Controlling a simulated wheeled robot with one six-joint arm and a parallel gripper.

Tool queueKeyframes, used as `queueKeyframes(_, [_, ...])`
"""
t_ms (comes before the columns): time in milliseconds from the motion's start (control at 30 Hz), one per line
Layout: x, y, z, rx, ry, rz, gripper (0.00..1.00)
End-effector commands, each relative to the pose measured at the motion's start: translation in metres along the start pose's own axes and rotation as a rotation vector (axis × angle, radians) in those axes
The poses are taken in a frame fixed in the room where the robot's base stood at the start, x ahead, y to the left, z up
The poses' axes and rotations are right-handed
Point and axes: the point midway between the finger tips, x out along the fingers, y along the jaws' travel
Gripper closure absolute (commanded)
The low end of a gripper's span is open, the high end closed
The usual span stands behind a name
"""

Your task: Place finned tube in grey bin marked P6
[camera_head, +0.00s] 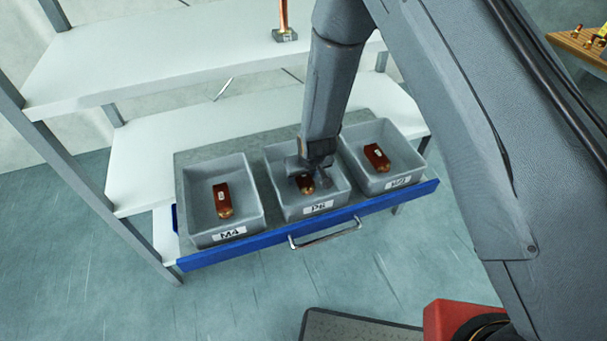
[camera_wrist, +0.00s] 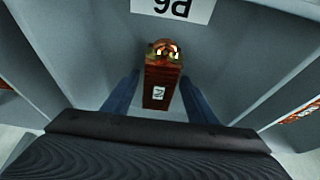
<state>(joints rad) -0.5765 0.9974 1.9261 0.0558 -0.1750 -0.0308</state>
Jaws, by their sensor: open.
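The grey bin marked P6 (camera_head: 282,206) is the middle of three bins on a blue-fronted drawer. A copper-brown finned tube (camera_head: 308,186) lies in it, partly hidden by my gripper (camera_head: 312,172) in the head view. In the wrist view the P6 bin (camera_wrist: 245,45) shows its label upside down at the top. There the finned tube (camera_wrist: 161,76) lies on the bin floor between the two spread fingers of my gripper (camera_wrist: 160,95). The fingers are open, with a gap on each side of the tube.
The bin marked M4 (camera_head: 198,207) on the left and another labelled bin (camera_head: 370,186) on the right each hold a similar brown part. White shelves (camera_head: 170,70) rise behind. A metal handle (camera_head: 325,235) sticks out from the drawer front (camera_head: 270,245).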

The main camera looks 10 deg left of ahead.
Motion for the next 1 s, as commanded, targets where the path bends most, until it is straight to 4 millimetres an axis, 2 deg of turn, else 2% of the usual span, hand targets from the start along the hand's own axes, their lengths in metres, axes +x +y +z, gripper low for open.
queueKeyframes(267, [-0.021, 0.000, -0.002, 0.000, 0.002, 0.000, 0.47])
queueKeyframes(700, [-0.088, 0.000, -0.002, 0.001, 0.002, 0.000, 0.47])
queueKeyframes(1000, [-0.119, 0.000, -0.002, 0.001, 0.001, 0.000, 0.47])
